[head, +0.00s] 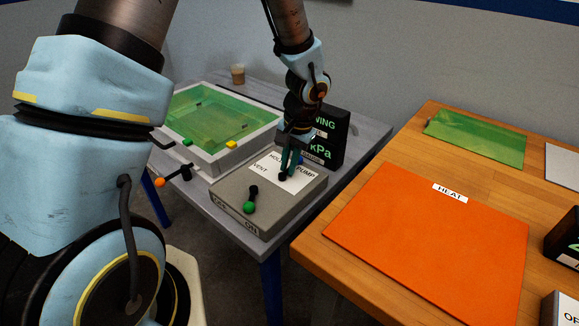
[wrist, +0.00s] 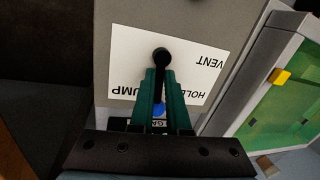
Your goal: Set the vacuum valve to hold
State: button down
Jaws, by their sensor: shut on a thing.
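The vacuum valve is a black lever (wrist: 161,72) with a blue knob (wrist: 158,110) on top of a grey box (head: 226,190). Its pivot (head: 283,176) shows in the head view. A white label plate (wrist: 122,67) under it reads VENT, HOLD and PUMP, upside down in the wrist view. My gripper (wrist: 159,90) has its teal fingers on both sides of the lever and is shut on it. The lever points between the words PUMP and HOLD. In the head view my gripper (head: 289,160) partly hides the lever and label.
A second lever with a green knob (head: 250,207) stands on the box's front part. A dark kPa display (head: 333,143) is close behind my gripper. An orange HEAT plate (head: 430,235) lies right.

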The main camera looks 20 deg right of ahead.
jog(key=n, duration=0.1)
jog(key=n+b, duration=0.1)
jog(key=n, duration=0.1)
jog(key=shift+w+a+g, duration=0.1)
jog(key=shift+w+g, duration=0.2)
jog(key=shift+w+a+n+g+y+b, duration=0.15)
jog(key=shift+n+y+b, duration=0.1)
jog(key=shift+n, duration=0.75)
jog(key=shift+w+a+n+g+y+b, duration=0.1)
jog(key=shift+a+n+g+y+b, duration=0.1)
jog(key=shift+n, duration=0.8)
jog(key=c, duration=0.9)
grip_release()
jog(key=b+v, duration=0.1)
jog(key=v, duration=0.9)
jog(key=shift+s+r, duration=0.1)
jog(key=shift+r, duration=0.3)
